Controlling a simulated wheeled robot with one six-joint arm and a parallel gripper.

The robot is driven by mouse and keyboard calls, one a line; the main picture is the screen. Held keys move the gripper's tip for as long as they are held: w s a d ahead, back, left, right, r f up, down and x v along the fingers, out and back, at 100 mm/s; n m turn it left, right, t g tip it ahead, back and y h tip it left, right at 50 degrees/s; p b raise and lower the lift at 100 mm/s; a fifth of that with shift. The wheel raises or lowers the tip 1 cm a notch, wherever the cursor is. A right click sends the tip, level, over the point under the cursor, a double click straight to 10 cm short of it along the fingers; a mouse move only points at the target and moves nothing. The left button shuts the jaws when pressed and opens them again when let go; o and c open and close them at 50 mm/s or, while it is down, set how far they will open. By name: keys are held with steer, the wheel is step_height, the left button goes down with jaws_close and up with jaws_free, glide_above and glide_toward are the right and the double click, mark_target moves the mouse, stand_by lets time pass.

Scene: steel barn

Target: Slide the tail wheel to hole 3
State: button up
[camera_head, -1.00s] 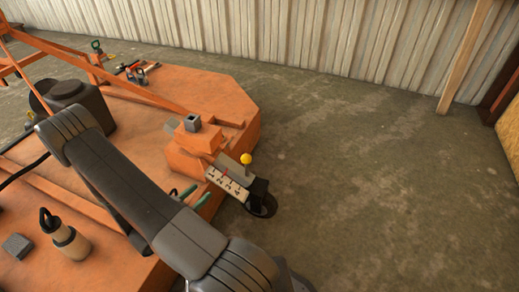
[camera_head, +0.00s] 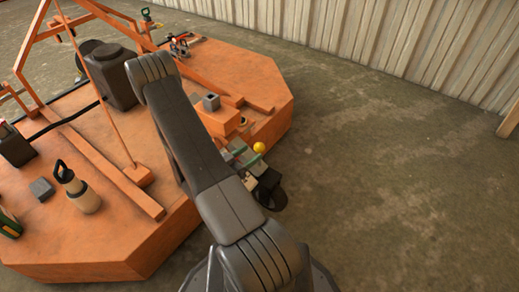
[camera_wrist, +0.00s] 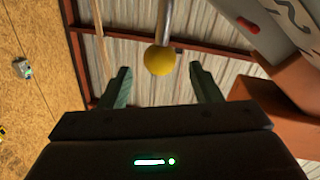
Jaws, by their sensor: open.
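The tail wheel (camera_head: 270,192) is a dark wheel hanging at the near right edge of the orange mower deck. A yellow ball knob (camera_head: 259,147) on a grey pin stands just above its bracket. In the wrist view the knob (camera_wrist: 159,60) is centred between and slightly beyond the green fingertips of my gripper (camera_wrist: 163,84). My gripper is open, and no contact with the knob shows. The pale scale plate (camera_wrist: 291,22) with dark figures and a red mark is partly visible at upper right. In the head view my arm and gripper hide the hole numbers.
The orange deck (camera_head: 110,235) carries a black-and-tan bottle (camera_head: 83,193), a grey block (camera_head: 41,189) and a dark gearbox housing (camera_head: 113,78). An orange block (camera_head: 215,116) with a grey socket stands close to the wheel bracket. Concrete floor (camera_head: 400,200) to the right is clear.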

mark_target(255, 150)
steer(key=shift+b+x, duration=0.5)
steer(key=shift+x, duration=2.2)
jaws_close()
steer(key=s+d+f, duration=0.1)
steer(key=s+d+f+b, duration=0.1)
steer(key=shift+d+b, duration=0.3)
steer(key=shift+d, duration=0.1)
jaws_free()
steer(key=p+v, duration=0.3)
steer(key=v, duration=1.1)
